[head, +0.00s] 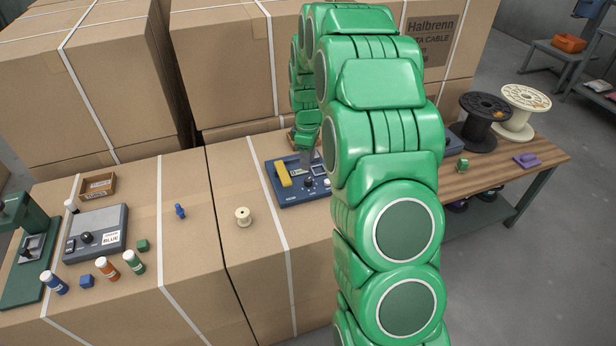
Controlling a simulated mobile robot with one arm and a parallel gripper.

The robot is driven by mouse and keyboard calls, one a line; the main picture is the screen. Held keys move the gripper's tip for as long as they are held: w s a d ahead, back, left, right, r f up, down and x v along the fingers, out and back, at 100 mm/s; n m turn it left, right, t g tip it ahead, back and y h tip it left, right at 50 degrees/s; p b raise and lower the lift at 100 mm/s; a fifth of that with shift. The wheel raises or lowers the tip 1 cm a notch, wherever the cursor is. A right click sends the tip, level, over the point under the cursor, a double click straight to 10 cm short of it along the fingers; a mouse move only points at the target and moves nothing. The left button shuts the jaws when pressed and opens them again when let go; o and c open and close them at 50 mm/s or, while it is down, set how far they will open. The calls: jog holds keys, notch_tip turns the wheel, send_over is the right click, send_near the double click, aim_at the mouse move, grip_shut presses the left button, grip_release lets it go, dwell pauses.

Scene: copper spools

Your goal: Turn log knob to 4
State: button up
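A blue panel (290,201) lies on the cardboard boxes near the middle of the head view. It carries a yellow handle-like part (283,174), a small dark knob (308,181) and other small controls. I cannot read its labels, nor tell whether this is the log knob or where it points. My gripper (307,158) is over the far part of the panel, pointing down. Its fingertips are small and partly lost against the panel, so its opening and any contact are unclear. My green arm hides the panel's right side.
A grey box (75,246) with a dark knob and a "BLUE" label sits at left, among bottles and small cubes. A small cream spool (243,217) and a blue peg (180,211) stand between. Tall cartons (225,60) rise behind. A wooden table (500,178) with large spools is at right.

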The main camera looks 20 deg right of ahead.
aim_at(308, 179)
jog(key=shift+w+d+f, duration=0.2)
jog(key=shift+w+f, duration=0.25)
jog(key=shift+f, duration=0.2)
jog(key=shift+s+f, duration=0.15)
jog(key=shift+f, duration=3.65)
jog(key=shift+c, duration=0.5)
grip_shut()
